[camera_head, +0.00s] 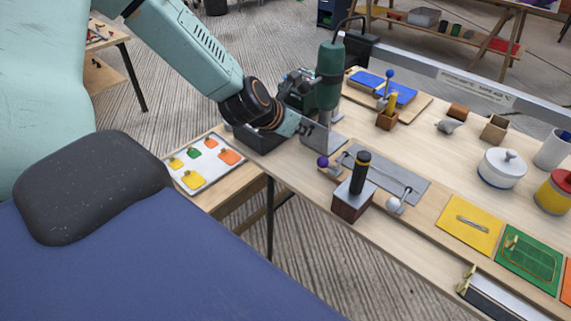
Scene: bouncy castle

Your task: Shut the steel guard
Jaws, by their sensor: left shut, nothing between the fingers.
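A green drill-like machine (329,78) stands near the table's left end. A flat grey metal panel (320,138) at its foot looks like the steel guard, partly hidden behind my left gripper. I cannot tell how far open it stands. My left arm comes in from the upper left, and my left gripper (301,127) is beside the panel's left edge. Its fingers are shut and appear empty; they are small here, and I cannot tell whether they touch the panel. My right gripper is not in view.
A block with a black upright handle (360,172) and a purple ball knob (323,162) stand in front. A grey plate (400,180) lies right of them. A white lidded pot (502,168) stands further right. A tray of coloured pieces (203,164) lies lower left.

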